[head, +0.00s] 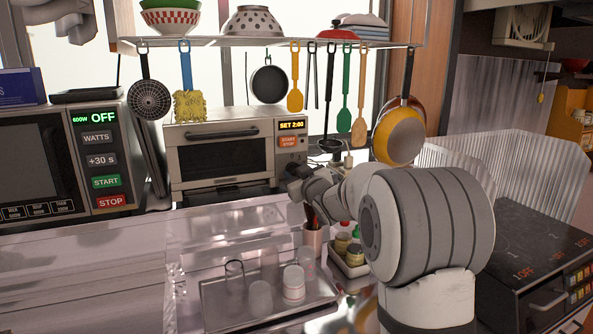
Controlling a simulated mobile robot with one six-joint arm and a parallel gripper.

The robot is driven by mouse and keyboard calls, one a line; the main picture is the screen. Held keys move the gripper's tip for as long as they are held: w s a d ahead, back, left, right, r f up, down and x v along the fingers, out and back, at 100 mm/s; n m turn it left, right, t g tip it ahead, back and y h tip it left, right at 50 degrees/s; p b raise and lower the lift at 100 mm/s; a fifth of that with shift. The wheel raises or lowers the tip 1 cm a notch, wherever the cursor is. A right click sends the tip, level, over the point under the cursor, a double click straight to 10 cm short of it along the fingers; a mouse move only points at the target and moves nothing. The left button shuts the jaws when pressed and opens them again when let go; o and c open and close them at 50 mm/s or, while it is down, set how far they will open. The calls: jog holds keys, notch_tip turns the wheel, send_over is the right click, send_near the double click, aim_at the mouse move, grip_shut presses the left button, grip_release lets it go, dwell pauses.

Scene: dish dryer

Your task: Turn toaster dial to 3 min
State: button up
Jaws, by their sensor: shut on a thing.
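The toaster oven (221,152) stands on the counter under the shelf, with its door closed. Its display (291,126) reads "SET 2:00", and an orange START/STOP button (289,141) sits below it. My gripper (292,174) is at the lower right of the toaster's front, below that button, where it is shut on the dial. The dial is mostly hidden behind my gripper, so its pointer cannot be read. My arm reaches in from the right.
A microwave (60,160) stands at left. Utensils and pans, including a yellow pan (399,136), hang from the shelf (250,42). The counter front left is clear.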

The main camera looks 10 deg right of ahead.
jog(key=shift+f+m+p, duration=0.1)
jog(key=shift+m+p, duration=1.15)
jog(key=shift+m, duration=2.35)
jog(key=o, duration=1)
jog(key=s, duration=0.2)
jog(key=s+d, duration=0.1)
jog(key=s, duration=0.4)
jog(key=shift+s+d+b, duration=0.25)
jog(key=shift+s+b, duration=0.1)
